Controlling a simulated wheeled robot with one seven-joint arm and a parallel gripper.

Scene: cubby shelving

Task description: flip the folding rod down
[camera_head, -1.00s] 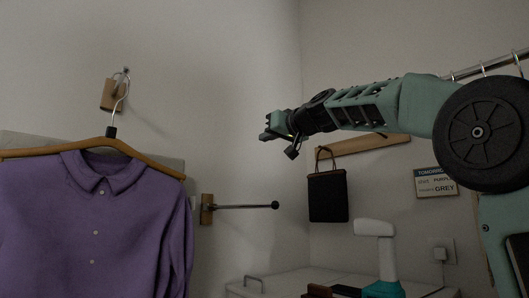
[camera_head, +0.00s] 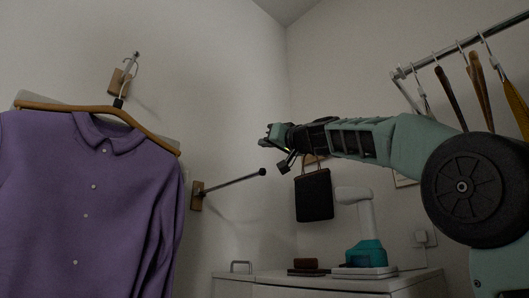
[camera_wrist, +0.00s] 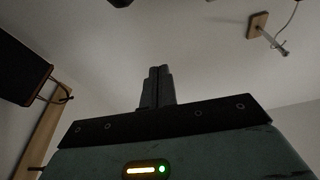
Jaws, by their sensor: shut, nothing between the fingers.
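The lower rod (camera_head: 232,181) is a thin dark bar with a ball tip, standing out from a small wooden plate (camera_head: 197,196) on the left wall. A second wall hook on a wooden plate (camera_head: 118,80) is above it and carries the shirt's hanger. My gripper (camera_head: 267,141) is above and slightly right of the ball tip in the picture, apart from it. In the wrist view, my fingers (camera_wrist: 157,84) are together and empty. A wooden wall plate with a rod (camera_wrist: 272,38) shows at upper right there; I cannot tell which one.
A purple shirt (camera_head: 95,200) hangs at left. A black bag (camera_head: 314,195) hangs behind my gripper. A white cabinet (camera_head: 300,284) with a teal-based device (camera_head: 364,252) stands below. A rail with hangers (camera_head: 450,52) is at right. Space around the ball tip looks clear.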

